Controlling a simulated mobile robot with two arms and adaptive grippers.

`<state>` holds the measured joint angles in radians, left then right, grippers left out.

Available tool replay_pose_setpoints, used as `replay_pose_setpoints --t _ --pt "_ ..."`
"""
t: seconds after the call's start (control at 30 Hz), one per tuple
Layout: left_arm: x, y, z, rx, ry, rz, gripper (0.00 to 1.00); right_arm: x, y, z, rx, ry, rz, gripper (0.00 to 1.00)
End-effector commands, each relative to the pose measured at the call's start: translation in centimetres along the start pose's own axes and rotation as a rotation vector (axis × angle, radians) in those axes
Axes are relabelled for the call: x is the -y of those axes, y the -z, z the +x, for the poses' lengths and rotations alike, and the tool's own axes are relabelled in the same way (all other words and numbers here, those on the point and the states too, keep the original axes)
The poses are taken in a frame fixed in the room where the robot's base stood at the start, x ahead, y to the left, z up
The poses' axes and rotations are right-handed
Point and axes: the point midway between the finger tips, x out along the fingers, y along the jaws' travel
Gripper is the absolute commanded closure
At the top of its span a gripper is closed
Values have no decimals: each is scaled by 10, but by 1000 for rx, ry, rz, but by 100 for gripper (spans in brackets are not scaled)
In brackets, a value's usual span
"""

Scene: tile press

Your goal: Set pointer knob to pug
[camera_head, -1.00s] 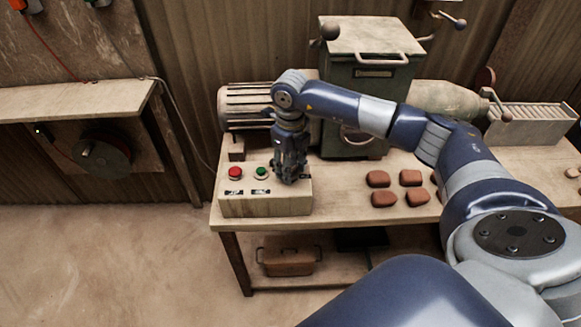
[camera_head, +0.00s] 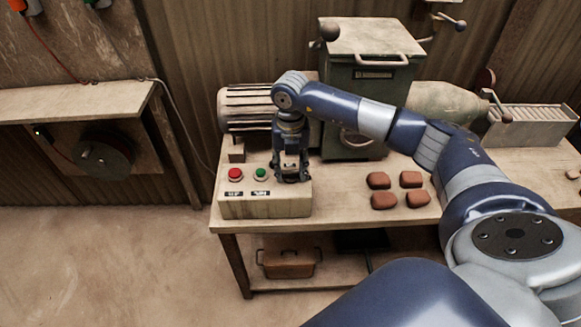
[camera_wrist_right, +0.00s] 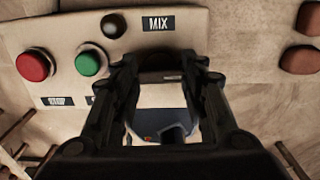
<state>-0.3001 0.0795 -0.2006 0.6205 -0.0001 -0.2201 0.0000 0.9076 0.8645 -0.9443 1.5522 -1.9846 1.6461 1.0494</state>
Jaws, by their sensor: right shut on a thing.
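The control box (camera_head: 265,207) stands at the front left of the bench, with a red button (camera_head: 235,174) and a green button (camera_head: 261,173) on its top. My right gripper (camera_head: 291,178) points down at the right end of the box and is shut on the pointer knob. In the right wrist view the dark pointer knob (camera_wrist_right: 160,61) shows only partly between the fingers; its pointing direction is hidden. A "MIX" label (camera_wrist_right: 158,24) and a small dark round part (camera_wrist_right: 114,25) lie beside it. No "pug" label is readable. My left gripper is not in view.
Several reddish-brown clay pieces (camera_head: 411,179) lie on the bench right of the box. A green machine (camera_head: 352,100) and a ribbed motor (camera_head: 250,105) stand behind. A lidded pot (camera_head: 289,264) sits on the lower shelf.

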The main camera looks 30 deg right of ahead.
Motion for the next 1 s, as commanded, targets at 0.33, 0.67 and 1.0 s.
replay_pose_setpoints --t 0.33,0.67,1.0 --pt "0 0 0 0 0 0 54 0 0 0 0 0 56 84" --pt "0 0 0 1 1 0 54 0 0 0 0 0 57 84" --pt "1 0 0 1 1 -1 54 0 0 0 0 0 55 40"
